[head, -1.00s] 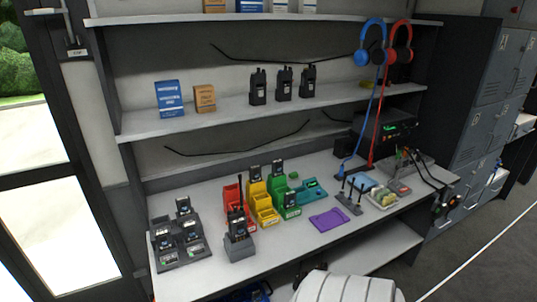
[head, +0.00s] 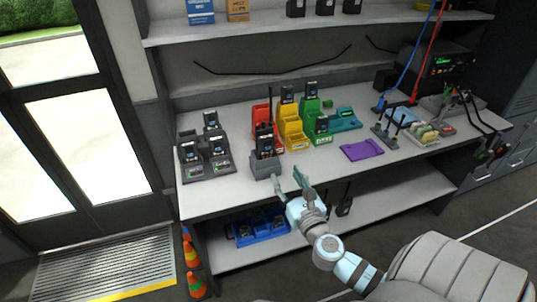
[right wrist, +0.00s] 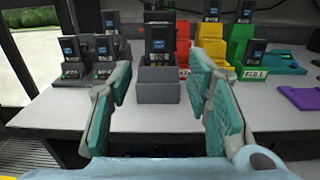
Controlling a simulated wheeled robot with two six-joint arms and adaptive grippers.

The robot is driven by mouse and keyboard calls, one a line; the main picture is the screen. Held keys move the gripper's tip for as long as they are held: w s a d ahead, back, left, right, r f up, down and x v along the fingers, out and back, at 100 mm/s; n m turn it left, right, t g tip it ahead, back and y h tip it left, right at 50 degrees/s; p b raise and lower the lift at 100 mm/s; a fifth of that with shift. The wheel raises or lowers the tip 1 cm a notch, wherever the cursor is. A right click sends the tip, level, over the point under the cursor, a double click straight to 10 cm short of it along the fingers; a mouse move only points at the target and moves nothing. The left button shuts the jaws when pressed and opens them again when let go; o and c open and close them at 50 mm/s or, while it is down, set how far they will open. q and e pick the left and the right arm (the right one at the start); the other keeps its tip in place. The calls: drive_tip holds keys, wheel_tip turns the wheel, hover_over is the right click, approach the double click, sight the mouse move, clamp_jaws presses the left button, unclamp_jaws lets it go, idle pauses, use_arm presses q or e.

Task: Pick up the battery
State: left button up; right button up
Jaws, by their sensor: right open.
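My right gripper (head: 287,184) is open and empty, at the table's front edge, just short of a grey holder (head: 266,168). A dark radio with an antenna and a blue-labelled battery (head: 266,142) stands upright in that holder. In the right wrist view the open fingers (right wrist: 159,85) frame the holder (right wrist: 158,88) and its battery (right wrist: 160,46), apart from both. A grey charger dock (head: 205,172) to the left holds several batteries (head: 189,152). More batteries (head: 321,124) stand in the yellow and green bins. Which battery is meant I cannot tell. My left gripper is not in view.
Red, yellow (head: 292,132) and green bins stand behind the holder. A purple mat (head: 361,150) lies to the right, before small tools and cables. A blue tray (head: 258,228) sits on the lower shelf. Orange cones (head: 196,284) stand on the floor at left.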

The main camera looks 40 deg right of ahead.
sight(268, 142)
drive_tip(key=x, duration=0.8)
drive_tip(key=r+x, duration=0.1)
drive_tip(key=x, duration=0.4)
drive_tip(key=shift+w, duration=0.45)
drive_tip(key=shift+s, duration=0.1)
clamp_jaws()
drive_tip(key=shift+r, duration=0.1)
